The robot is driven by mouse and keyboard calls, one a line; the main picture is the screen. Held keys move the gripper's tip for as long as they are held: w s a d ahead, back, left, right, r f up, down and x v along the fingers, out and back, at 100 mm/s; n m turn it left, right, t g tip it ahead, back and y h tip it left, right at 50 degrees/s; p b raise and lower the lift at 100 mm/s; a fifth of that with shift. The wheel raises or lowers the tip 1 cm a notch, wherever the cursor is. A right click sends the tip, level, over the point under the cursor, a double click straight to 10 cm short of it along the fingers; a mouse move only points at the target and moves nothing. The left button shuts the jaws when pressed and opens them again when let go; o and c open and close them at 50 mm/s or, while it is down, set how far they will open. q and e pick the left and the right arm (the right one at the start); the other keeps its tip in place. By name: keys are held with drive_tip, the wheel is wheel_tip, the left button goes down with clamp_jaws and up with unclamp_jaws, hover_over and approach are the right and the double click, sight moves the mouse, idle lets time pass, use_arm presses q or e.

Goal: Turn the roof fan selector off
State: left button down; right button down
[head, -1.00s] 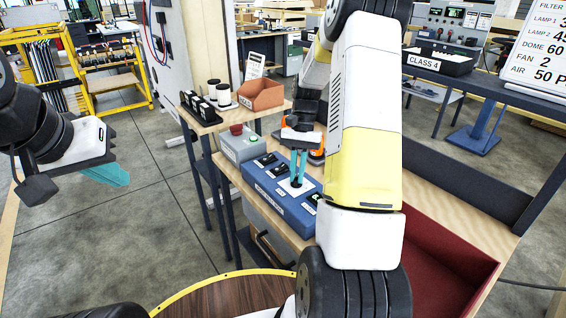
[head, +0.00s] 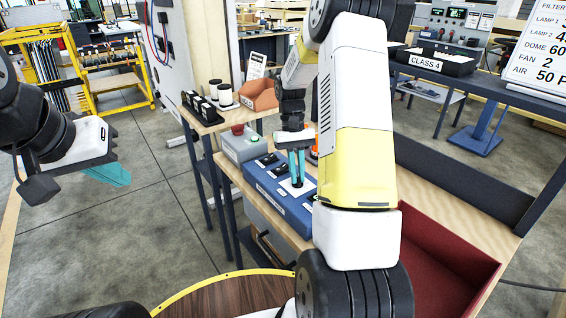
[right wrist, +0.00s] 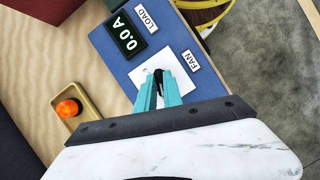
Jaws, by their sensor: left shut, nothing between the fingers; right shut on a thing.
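The roof fan selector is a black knob (right wrist: 158,76) on a white plate (right wrist: 178,62) marked FAN, on the blue switch box (head: 263,180). My right gripper (head: 297,183) points down at that plate, and in the right wrist view its teal fingertips (right wrist: 160,88) are shut on the knob. The fingers partly cover the knob, so its exact setting cannot be read. The FAN label (right wrist: 190,61) lies beside the plate. My left gripper (head: 118,175) is shut and empty, off at the left over the floor.
A LOAD display (right wrist: 125,36) reading 0.0 A sits next to the plate. More black switches (head: 268,160) are on the blue box. A grey box with a red button (head: 237,129), an orange lamp on a tan tray (right wrist: 83,105) and a red bin (head: 440,250) are close by.

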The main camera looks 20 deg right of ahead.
idle(0.3)
drive_tip(key=c, duration=1.5)
unclamp_jaws()
drive_tip(key=shift+v, duration=3.95)
drive_tip(key=s+a+r+t, duration=0.5)
drive_tip(key=s+r, duration=0.4)
drive_tip(key=r, duration=0.3)
drive_tip(key=s+a+t, duration=0.1)
drive_tip(key=s+t, duration=0.1)
drive_tip(key=s, duration=0.2)
drive_tip(key=s+a+r+t+y, duration=0.1)
drive_tip(key=s+a+t, duration=0.1)
drive_tip(key=s, duration=0.2)
drive_tip(key=s+a+r+n+t+y, duration=0.1)
drive_tip(key=s+a, duration=0.1)
drive_tip(key=s, duration=0.2)
drive_tip(key=shift+s+t, duration=0.15)
drive_tip(key=shift+t, duration=0.25)
